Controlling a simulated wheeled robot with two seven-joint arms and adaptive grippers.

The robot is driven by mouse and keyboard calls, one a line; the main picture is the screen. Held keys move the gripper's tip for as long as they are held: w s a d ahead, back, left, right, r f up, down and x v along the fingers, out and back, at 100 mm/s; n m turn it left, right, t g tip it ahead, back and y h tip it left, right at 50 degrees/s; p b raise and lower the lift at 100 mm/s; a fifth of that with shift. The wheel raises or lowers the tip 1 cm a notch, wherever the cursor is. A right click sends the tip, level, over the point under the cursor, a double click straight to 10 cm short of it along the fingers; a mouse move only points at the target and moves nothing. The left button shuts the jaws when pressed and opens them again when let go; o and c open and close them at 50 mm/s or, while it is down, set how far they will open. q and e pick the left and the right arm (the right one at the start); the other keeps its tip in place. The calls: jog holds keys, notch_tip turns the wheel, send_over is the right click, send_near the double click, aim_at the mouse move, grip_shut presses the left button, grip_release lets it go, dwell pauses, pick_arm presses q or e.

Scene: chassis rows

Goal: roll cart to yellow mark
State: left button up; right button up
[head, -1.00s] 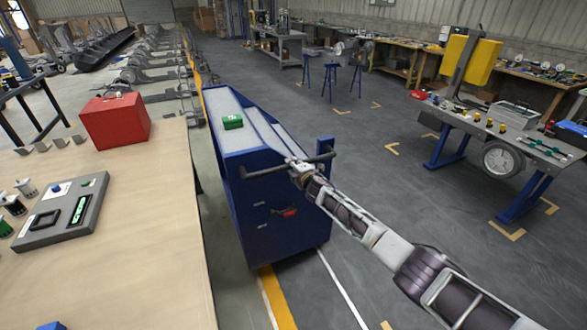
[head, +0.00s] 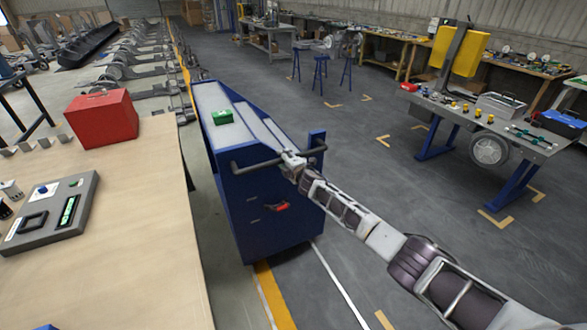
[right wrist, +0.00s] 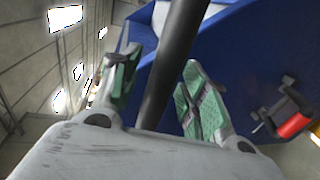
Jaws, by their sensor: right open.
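The cart (head: 272,205) is a tall blue cabinet with a sloping grey top and a dark push handle (head: 256,165) across its near end. A green box (head: 222,117) rests on its top. My right gripper (head: 292,162) is at the handle. In the right wrist view its green-padded fingers (right wrist: 155,95) stand apart, with the dark handle bar (right wrist: 176,60) between them; I cannot tell whether they touch it. A yellow stripe (head: 272,293) runs on the floor by the cart's near bottom edge. Several yellow corner marks (head: 497,218) lie on the floor to the right. My left gripper is out of view.
A wooden table (head: 135,240) stands close on the left, with a red box (head: 102,118) and a grey panel (head: 50,218). A grey workbench (head: 465,118) with blue legs stands at right. Blue stools (head: 320,72) stand farther back. Open floor lies between cart and workbench.

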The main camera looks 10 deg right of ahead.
jog(key=v, duration=1.1)
jog(key=shift+s+d, duration=0.15)
jog(key=shift+s, duration=0.2)
dwell(0.7)
jog(key=shift+r+m, duration=0.15)
jog(key=shift+m, duration=0.15)
dwell(0.4)
